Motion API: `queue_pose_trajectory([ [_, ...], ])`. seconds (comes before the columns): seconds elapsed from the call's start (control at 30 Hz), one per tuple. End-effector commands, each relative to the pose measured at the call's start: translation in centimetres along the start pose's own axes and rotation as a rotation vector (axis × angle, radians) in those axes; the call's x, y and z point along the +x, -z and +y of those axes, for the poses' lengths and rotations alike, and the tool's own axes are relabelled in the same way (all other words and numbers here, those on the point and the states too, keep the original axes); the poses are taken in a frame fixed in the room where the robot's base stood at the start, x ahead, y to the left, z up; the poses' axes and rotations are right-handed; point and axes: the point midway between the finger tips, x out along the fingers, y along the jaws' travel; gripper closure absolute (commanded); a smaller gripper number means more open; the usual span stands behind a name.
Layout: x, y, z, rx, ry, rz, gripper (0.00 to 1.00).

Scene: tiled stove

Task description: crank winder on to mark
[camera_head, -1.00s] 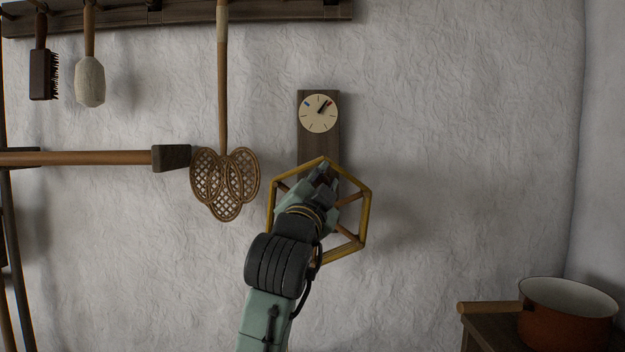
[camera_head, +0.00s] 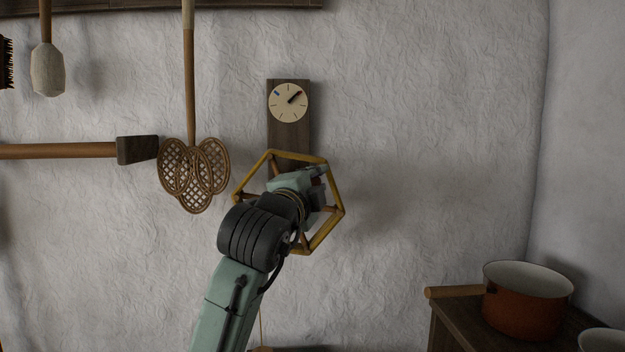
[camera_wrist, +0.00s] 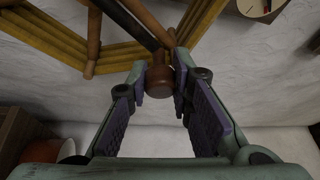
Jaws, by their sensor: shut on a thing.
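The winder is a six-sided yellow wooden frame (camera_head: 337,185) with spokes, mounted on a dark upright board (camera_head: 289,137) on the wall. The frame (camera_wrist: 50,35) crosses the upper left there. My arm hides part of the winder.
A wicker beater (camera_head: 194,177) hangs left of the winder, with a long-handled mallet (camera_head: 135,150) beside it. A red-brown pot (camera_head: 527,305) stands on a dark wooden stand (camera_head: 455,325) at lower right. The wall right of the winder is bare.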

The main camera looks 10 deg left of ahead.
Motion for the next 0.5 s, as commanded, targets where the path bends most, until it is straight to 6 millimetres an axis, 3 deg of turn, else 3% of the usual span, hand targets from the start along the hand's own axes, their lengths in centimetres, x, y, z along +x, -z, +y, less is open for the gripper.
queue_pose_trajectory([
  [0.4, 0.02, 0.04, 0.02, 0.005, -0.002, 0.000, 1.00],
  [0.43, 0.02, 0.04, 0.02, 0.005, -0.002, 0.000, 0.78],
  [0.5, 0.02, 0.04, 0.02, 0.005, -0.002, 0.000, 0.73],
])
